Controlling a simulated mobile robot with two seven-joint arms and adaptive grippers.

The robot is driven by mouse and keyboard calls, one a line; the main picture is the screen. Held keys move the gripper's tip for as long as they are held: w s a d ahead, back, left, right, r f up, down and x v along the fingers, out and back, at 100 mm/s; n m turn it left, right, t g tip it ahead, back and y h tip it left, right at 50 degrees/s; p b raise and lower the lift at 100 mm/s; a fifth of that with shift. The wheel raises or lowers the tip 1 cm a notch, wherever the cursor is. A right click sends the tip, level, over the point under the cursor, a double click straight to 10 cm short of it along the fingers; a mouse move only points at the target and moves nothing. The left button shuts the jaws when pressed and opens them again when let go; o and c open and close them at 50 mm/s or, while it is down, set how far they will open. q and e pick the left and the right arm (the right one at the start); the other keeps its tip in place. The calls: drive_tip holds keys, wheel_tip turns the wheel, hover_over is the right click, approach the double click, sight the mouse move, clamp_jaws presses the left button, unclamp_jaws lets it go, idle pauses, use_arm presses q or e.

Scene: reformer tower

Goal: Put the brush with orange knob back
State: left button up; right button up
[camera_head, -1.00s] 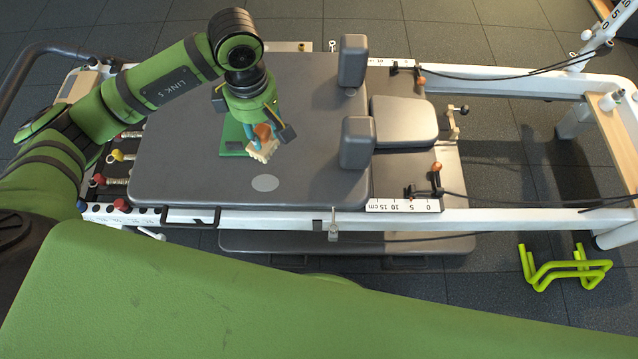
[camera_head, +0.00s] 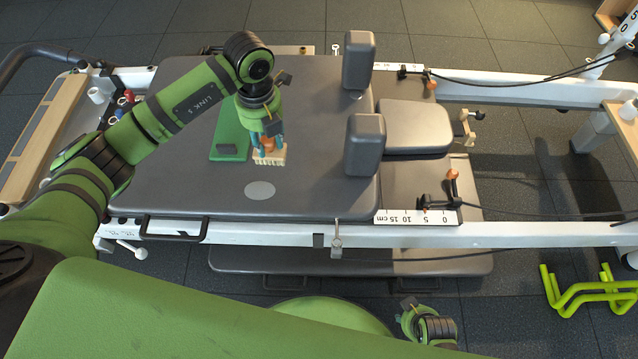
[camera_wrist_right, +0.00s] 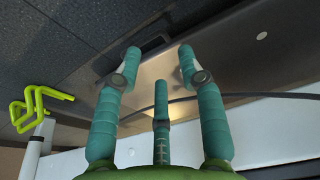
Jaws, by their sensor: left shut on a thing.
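The brush with orange knob (camera_head: 270,159) has a pale, toothed wooden body and an orange knob, mostly covered by teal fingers. My left gripper (camera_head: 267,140) is shut on it from above, with the bristles pointing down. The brush is over the dark grey carriage pad (camera_head: 310,120), just right of a green holder or mat (camera_head: 230,142). I cannot tell whether the bristles touch the pad. My right gripper (camera_wrist_right: 160,65) is open and empty, its teal fingers spread in the right wrist view. Part of the right arm shows at the bottom of the head view.
Two grey shoulder blocks (camera_head: 364,145) and a headrest (camera_head: 414,126) stand right of the brush. A white rail (camera_head: 280,235) with a black handle (camera_head: 175,229) runs along the near side. Yellow-green handles (camera_head: 580,290) lie at the right. The pad's near part is clear.

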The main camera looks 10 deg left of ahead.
use_arm(q)
drive_tip(key=d+f, duration=0.3)
drive_tip(key=d+f+b, duration=0.1)
drive_tip(key=d+f, duration=0.3)
drive_tip(key=d+f+b, duration=0.1)
drive_tip(key=d+f, duration=0.2)
drive_tip(key=d, duration=0.1)
drive_tip(key=shift+w+f, duration=0.2)
drive_tip(key=shift+w, duration=0.15)
drive_tip(key=shift+f, duration=0.1)
use_arm(e)
drive_tip(key=r, duration=0.1)
drive_tip(key=w+r, duration=0.1)
drive_tip(key=r, duration=0.1)
drive_tip(key=shift+a+r, duration=0.15)
use_arm(q)
drive_tip(key=shift+f, duration=0.15)
drive_tip(key=o, duration=1)
use_arm(e)
drive_tip(key=shift+w+r, duration=0.1)
drive_tip(key=shift+r, duration=0.1)
